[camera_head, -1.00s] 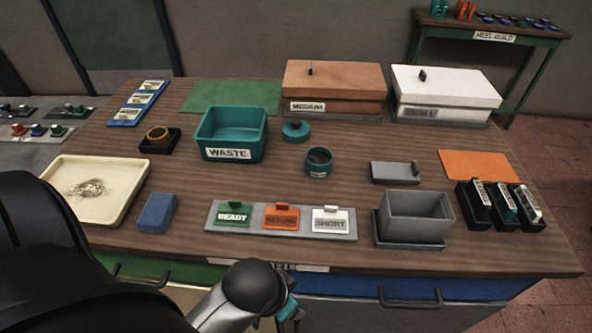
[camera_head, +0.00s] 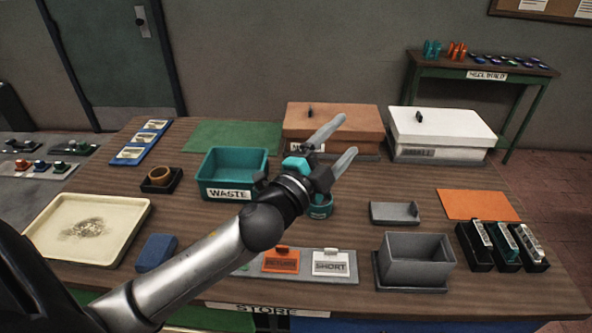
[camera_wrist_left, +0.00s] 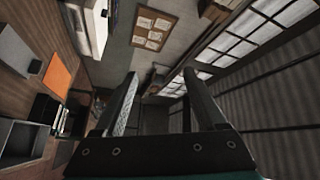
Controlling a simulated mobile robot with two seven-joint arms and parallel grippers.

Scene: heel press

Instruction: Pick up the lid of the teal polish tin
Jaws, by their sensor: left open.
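The teal polish tin (camera_head: 320,212) stands on the bench just right of the waste bin, partly covered by my left gripper. My left gripper (camera_head: 347,136) is open, its two grey fingers pointing up and to the right, nothing between them. In the left wrist view it (camera_wrist_left: 160,85) is also open and empty, facing the room, not the bench top. The tin's lid cannot be made out now; the gripper covers its place behind the tin. A teal patch by the gripper's wrist seems part of the gripper. My right gripper is not in view.
The teal waste bin (camera_head: 215,188) is left of the gripper. The brown medium box (camera_head: 350,118) and white small box (camera_head: 440,125) stand behind. A grey open bin (camera_head: 415,265) and grey tray (camera_head: 394,213) are at right. A green mat (camera_head: 225,136) lies clear.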

